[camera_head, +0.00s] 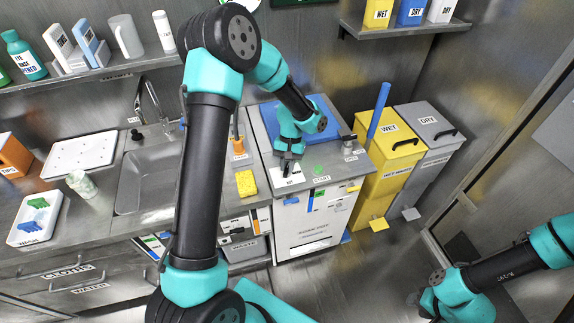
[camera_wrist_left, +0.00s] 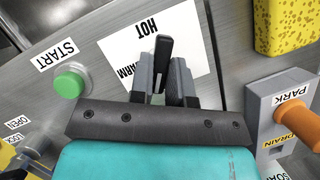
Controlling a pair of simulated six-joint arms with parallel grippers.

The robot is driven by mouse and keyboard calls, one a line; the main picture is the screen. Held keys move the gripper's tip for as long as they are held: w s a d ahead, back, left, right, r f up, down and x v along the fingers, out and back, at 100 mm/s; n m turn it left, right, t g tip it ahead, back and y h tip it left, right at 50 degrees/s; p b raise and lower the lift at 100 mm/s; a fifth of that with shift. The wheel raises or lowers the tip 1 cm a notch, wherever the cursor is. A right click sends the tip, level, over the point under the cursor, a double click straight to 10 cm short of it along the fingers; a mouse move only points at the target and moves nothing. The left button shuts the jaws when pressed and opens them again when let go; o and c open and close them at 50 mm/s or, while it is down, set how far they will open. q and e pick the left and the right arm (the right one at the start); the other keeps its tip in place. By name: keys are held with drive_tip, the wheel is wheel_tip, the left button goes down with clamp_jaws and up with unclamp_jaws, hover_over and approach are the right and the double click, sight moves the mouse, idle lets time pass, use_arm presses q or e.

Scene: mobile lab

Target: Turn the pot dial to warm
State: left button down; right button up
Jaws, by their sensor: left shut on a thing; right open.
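The pot dial is a black bar-shaped knob (camera_wrist_left: 163,50) on a white card (camera_wrist_left: 195,45) on the metal counter. The card reads HOT near its top edge, upside down in the left wrist view, and part of WARM beside my finger. The rest is hidden by my gripper. The bar's far end lies just right of the word HOT. My left gripper (camera_wrist_left: 163,80) is shut on the dial, one finger on each side. In the head view my left gripper (camera_head: 288,166) points down at the card (camera_head: 284,179). My right gripper (camera_head: 424,304) is open at the lower right, away from the counter.
A green START button (camera_wrist_left: 69,82) sits left of the card in the left wrist view. An orange-handled PARK/DRAIN lever (camera_wrist_left: 298,120) and a yellow sponge (camera_wrist_left: 286,25) are at the right. Yellow WET (camera_head: 392,140) and grey DRY bins (camera_head: 430,130) stand beside the counter.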

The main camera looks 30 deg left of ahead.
use_arm(q)
drive_tip(key=m+y, duration=0.1)
drive_tip(key=m, duration=0.1)
drive_tip(key=m+y, duration=0.1)
drive_tip(key=m, duration=0.2)
drive_tip(key=shift+d+m, duration=0.2)
drive_tip(key=shift+m, duration=0.1)
drive_tip(key=m+y, duration=0.1)
drive_tip(key=m, duration=0.2)
drive_tip(key=m+t+y, duration=0.1)
drive_tip(key=m, duration=0.1)
drive_tip(key=shift+d+m, duration=0.15)
drive_tip(key=shift+m, duration=0.25)
drive_tip(key=c, duration=1.1)
unclamp_jaws()
drive_tip(key=shift+r, duration=0.1)
drive_tip(key=v, duration=1.7)
drive_tip(key=shift+s+d, duration=0.1)
drive_tip(key=shift+d, duration=0.1)
